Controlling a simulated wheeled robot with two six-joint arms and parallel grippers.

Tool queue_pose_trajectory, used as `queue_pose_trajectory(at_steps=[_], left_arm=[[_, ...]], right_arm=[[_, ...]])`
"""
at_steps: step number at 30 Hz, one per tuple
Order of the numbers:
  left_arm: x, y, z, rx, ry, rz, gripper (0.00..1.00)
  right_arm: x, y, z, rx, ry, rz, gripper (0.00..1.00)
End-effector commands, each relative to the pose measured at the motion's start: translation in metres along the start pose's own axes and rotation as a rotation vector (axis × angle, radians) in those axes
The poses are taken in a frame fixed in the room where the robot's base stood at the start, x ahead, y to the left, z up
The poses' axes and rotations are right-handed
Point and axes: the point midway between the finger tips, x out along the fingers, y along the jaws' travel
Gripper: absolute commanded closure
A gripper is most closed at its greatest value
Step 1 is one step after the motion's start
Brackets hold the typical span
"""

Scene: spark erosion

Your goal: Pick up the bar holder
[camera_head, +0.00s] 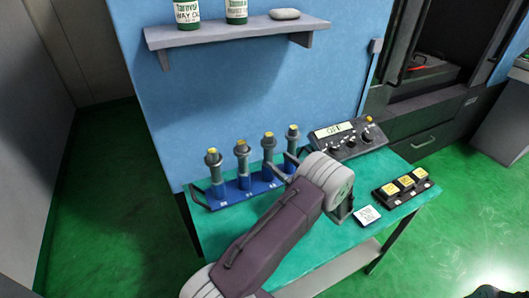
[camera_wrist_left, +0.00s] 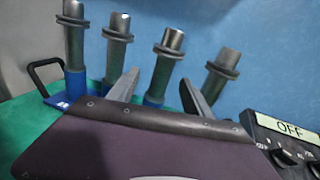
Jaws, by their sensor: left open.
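A blue rack (camera_head: 232,194) with dark end handles stands on the green table against the blue wall. It holds several upright grey cylindrical holders with yellow tops, such as the one at its left end (camera_head: 215,172). I cannot tell whether the bar holder is the rack or one of these. My left gripper (camera_head: 288,168) is open and empty at the rack's right end, partly hidden by my arm. In the left wrist view, its two fingers (camera_wrist_left: 159,85) spread in front of the holders, and the rack's left handle (camera_wrist_left: 45,73) shows.
A control box (camera_head: 348,138) reading OFF sits right of the rack. A shelf (camera_head: 235,35) with cans hangs above.

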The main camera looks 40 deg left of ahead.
Motion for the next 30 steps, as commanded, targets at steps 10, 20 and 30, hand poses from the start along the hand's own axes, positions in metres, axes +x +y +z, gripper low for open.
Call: queue_pose_trajectory(at_steps=[10, 20, 30], left_arm=[[-0.002, 0.001, -0.015, 0.039, 0.004, -0.014, 0.42], [0.035, 0.001, -0.015, 0.039, 0.005, -0.015, 0.42], [0.084, 0.003, -0.013, 0.039, 0.004, -0.014, 0.42]], right_arm=[[-0.002, 0.000, -0.001, 0.000, 0.001, 0.000, 0.64], [-0.010, 0.000, -0.001, 0.000, 0.001, 0.000, 0.64], [-0.023, 0.000, -0.003, 0.000, 0.001, 0.000, 0.64]])
